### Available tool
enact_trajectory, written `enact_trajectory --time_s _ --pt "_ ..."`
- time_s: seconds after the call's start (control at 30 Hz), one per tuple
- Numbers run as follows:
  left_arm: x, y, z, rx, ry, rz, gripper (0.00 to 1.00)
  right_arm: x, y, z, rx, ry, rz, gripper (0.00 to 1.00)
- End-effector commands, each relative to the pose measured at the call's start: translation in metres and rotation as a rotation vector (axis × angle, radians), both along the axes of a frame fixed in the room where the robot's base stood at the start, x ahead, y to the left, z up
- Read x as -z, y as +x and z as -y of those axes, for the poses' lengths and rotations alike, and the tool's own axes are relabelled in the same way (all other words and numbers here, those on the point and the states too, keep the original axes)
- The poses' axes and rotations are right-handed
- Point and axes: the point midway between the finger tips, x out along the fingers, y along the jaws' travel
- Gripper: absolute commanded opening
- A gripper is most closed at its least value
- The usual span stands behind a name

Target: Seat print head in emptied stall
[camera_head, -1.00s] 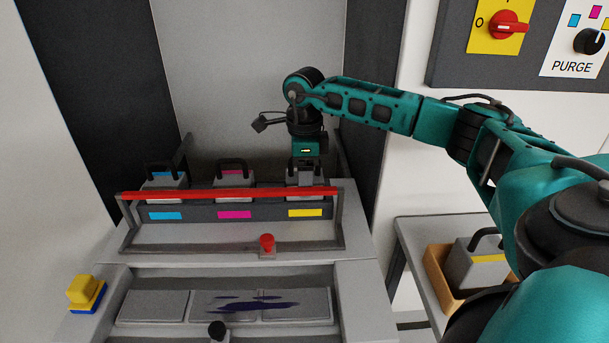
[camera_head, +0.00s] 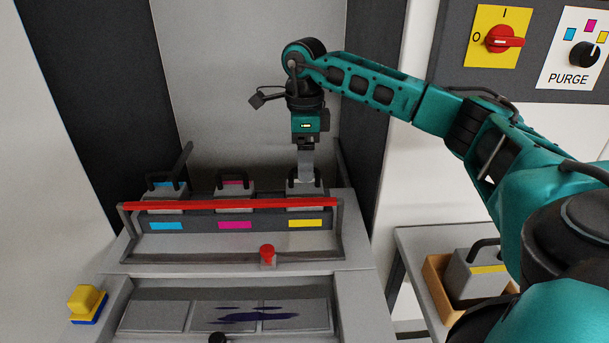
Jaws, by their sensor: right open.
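A grey print head (camera_head: 307,189) with a dark handle stands upright in the stall behind the yellow label (camera_head: 305,223), at the right end of the row. The red bar hides its lower part, so I cannot tell how deep it sits. My right gripper (camera_head: 305,178) is open, pointing down just above this head, with its fingertips close to the handle. Another grey print head (camera_head: 474,274) with a yellow stripe sits in an orange box (camera_head: 437,286) at the right. My left gripper is not in view.
Print heads with cyan (camera_head: 165,196) and magenta (camera_head: 235,194) marks stand in the other stalls. A red bar (camera_head: 230,204) crosses in front of the row. A red knob (camera_head: 267,253) stands ahead of it. Grey plates (camera_head: 155,315) with a dark stain lie nearer.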

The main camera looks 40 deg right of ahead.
Motion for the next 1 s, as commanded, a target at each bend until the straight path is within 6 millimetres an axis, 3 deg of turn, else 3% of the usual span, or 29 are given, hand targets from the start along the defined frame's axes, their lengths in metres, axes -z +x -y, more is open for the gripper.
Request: enact_trajectory --time_s 0.1,0.3,1.0 --pt "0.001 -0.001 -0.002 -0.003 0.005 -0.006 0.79 -0.025 0.001 0.000 0.000 0.001 0.003 0.79" --pt "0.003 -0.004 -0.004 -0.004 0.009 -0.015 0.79 -0.045 0.000 -0.001 -0.001 0.000 0.001 0.79" --pt "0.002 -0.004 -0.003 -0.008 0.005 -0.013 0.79 -0.048 0.000 0.000 -0.001 0.000 0.000 0.79"
